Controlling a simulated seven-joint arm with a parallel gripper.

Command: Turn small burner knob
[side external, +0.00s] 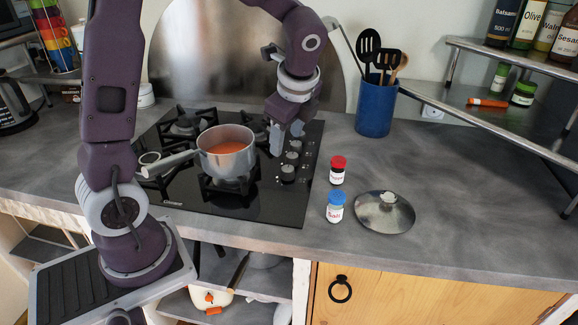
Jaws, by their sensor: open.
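The black glass cooktop (265,207) is set in the grey counter. A column of several grey knobs (288,172) runs along its right side; I cannot tell which one is for the small burner. My gripper (281,140) is open and points down beside the far knobs. Its fingers hide part of that end of the column, and I cannot tell whether they touch a knob. A steel pot (226,160) with orange-red contents stands on a front burner, its handle pointing left.
A red-capped jar (338,170), a blue-capped jar (335,207) and a glass lid (384,212) lie right of the cooktop. A blue utensil holder (375,108) stands behind them. A metal shelf (510,70) holds bottles at right. Counter between cooktop and shelf is partly clear.

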